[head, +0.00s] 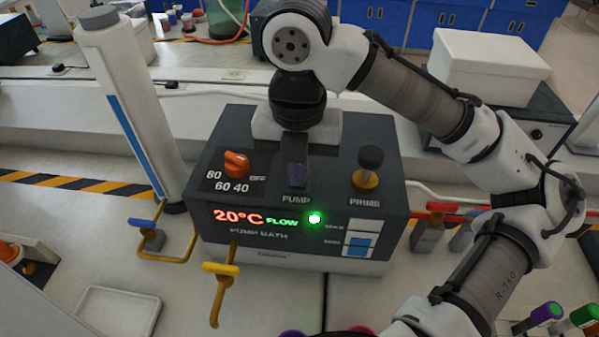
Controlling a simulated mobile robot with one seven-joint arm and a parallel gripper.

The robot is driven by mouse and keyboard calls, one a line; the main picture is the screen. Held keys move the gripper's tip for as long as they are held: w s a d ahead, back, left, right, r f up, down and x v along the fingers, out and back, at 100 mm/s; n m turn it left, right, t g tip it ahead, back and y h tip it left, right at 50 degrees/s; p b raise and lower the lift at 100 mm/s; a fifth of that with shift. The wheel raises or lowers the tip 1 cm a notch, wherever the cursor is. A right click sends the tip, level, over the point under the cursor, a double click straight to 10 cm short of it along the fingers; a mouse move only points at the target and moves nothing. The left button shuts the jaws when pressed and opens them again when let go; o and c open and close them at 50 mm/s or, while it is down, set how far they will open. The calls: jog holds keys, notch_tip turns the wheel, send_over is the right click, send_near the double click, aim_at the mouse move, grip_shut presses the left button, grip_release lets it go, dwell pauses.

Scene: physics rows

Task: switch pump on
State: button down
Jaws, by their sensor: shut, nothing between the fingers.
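The pump bath (225,150) is a dark box in the middle of the head view. Its front reads 20°C and FLOW, with a green light (314,219) lit beside FLOW. The dark blue pump switch (297,177) shows on its top just above the PUMP label. My gripper (295,150) points down over the box, shut and empty, directly behind the switch in the picture. It hides the switch's far part, and I cannot tell whether they touch.
An orange knob (236,163) is left of the switch and the black-and-brass PRIME knob (368,168) is right. A white column (128,100) rises at the left.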

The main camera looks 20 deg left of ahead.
notch_tip(320, 180, up, 7)
jog(key=p, duration=0.7)
dwell(0.3)
dwell(0.4)
